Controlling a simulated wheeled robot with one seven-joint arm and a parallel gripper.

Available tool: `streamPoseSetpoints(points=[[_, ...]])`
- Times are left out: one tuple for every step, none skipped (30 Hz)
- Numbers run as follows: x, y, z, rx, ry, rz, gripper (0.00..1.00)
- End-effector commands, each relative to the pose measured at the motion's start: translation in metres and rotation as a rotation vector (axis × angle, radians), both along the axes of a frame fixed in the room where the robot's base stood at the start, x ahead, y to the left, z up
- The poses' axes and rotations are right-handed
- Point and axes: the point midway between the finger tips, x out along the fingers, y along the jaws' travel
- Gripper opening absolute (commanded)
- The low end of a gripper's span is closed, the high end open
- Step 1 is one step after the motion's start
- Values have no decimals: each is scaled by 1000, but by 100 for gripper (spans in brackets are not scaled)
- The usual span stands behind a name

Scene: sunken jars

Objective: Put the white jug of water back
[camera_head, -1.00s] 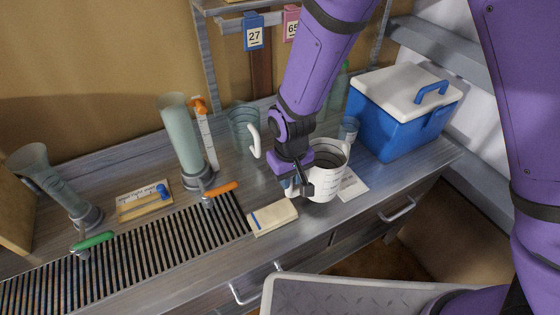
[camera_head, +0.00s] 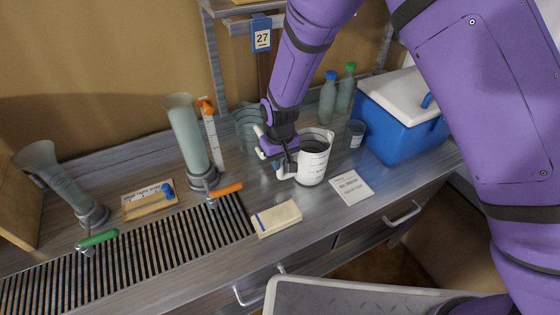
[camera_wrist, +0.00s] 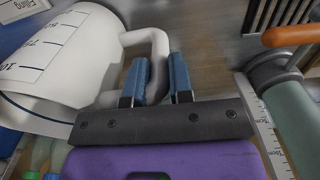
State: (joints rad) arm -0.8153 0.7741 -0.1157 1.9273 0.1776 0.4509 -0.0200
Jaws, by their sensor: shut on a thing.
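The white jug (camera_head: 316,166) has dark measuring marks on its side and stands upright at the middle of the metal counter. Its inside looks dark, and I cannot tell the water level. My gripper (camera_head: 284,168) is at the jug's left side, shut on its handle. In the wrist view the white jug (camera_wrist: 65,55) fills the left, with its handle (camera_wrist: 150,40) running down between the blue finger pads of my gripper (camera_wrist: 158,82). I cannot tell whether the jug's base touches the counter.
A printed card (camera_head: 351,188) lies right of the jug. A small grey cup (camera_head: 355,134), bottles (camera_head: 328,98) and a blue cooler (camera_head: 400,125) stand behind and right. A greenish clear vessel (camera_head: 246,125) stands behind my gripper. A cream pad (camera_head: 276,219) lies in front; sunken jars (camera_head: 188,140) stand left.

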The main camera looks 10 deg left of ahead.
Motion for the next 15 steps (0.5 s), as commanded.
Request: streamPoseSetpoints(points=[[0, 0, -3, 0, 0, 0, 0], [0, 0, -4, 1, -1, 0, 0], [0, 0, -4, 1, -2, 0, 0], [0, 0, -4, 1, -2, 0, 0], [0, 0, -4, 1, -2, 0, 0], [0, 0, -4, 1, -2, 0, 0], [0, 0, -4, 1, -2, 0, 0], [0, 0, -4, 1, -2, 0, 0], [0, 0, -4, 1, -2, 0, 0], [0, 0, -5, 1, -2, 0, 0], [0, 0, -6, 1, -2, 0, 0], [0, 0, -7, 1, -2, 0, 0], [0, 0, -6, 1, -2, 0, 28], [0, 0, -6, 1, -2, 0, 34], [0, 0, -6, 1, -2, 0, 44]])
